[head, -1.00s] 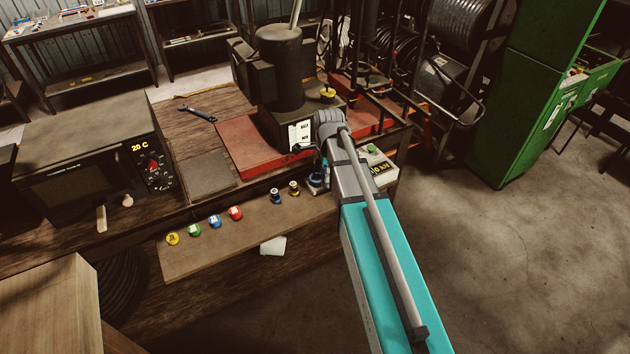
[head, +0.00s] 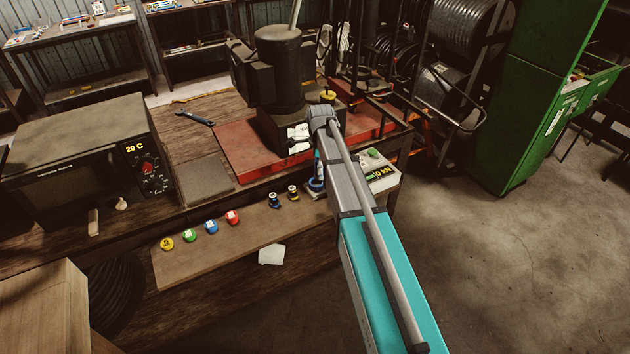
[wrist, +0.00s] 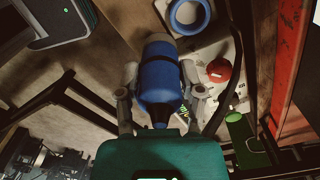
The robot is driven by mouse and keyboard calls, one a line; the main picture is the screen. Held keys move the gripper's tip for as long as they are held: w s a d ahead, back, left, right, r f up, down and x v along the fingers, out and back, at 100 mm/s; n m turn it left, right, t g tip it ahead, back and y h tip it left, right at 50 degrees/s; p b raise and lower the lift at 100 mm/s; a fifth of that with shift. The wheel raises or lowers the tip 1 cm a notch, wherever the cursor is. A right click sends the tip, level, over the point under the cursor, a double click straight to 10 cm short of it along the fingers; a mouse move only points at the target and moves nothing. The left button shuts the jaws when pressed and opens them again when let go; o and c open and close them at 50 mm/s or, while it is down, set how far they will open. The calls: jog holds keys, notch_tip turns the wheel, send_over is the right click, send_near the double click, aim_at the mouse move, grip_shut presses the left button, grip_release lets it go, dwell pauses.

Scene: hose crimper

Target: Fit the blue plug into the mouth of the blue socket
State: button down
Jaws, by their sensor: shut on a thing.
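The blue plug (wrist: 158,78) is a rounded blue body with a dark band and a pale upper end. In the wrist view it sits between the two fingers of my gripper (wrist: 160,84), which is shut on it. The blue socket (wrist: 189,14) shows as a blue ring with a pale opening, beyond the plug's far end and a little right, apart from it in the picture. In the head view the socket (head: 316,184) is partly covered by my arm. My fingers and the plug are mostly hidden there behind my arm.
Coloured discs (head: 211,227) and two dark spools (head: 273,200) stand on the wooden board (head: 185,262). The black crimper (head: 280,75) on its red base (head: 245,150) is behind. A display box (head: 380,172) is right of the socket. A red knob (wrist: 219,70) is beside the plug.

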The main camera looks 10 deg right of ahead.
aim_at(316, 175)
jog(key=shift+w+a+f+b, duration=0.1)
jog(key=shift+w+f+b, duration=0.85)
jog(key=shift+f, duration=0.2)
jog(key=shift+w+f+b, duration=0.85)
jog(key=shift+f+b, duration=0.1)
jog(key=shift+f, duration=0.15)
jog(key=shift+w+f+b, duration=0.3)
jog(key=shift+f+b, duration=1.7)
jog(key=shift+f, duration=0.2)
jog(key=shift+c, duration=1.1)
grip_release()
jog(key=shift+r, duration=0.25)
notch_tip(316, 175, up, 12)
jog(key=p, duration=1.2)
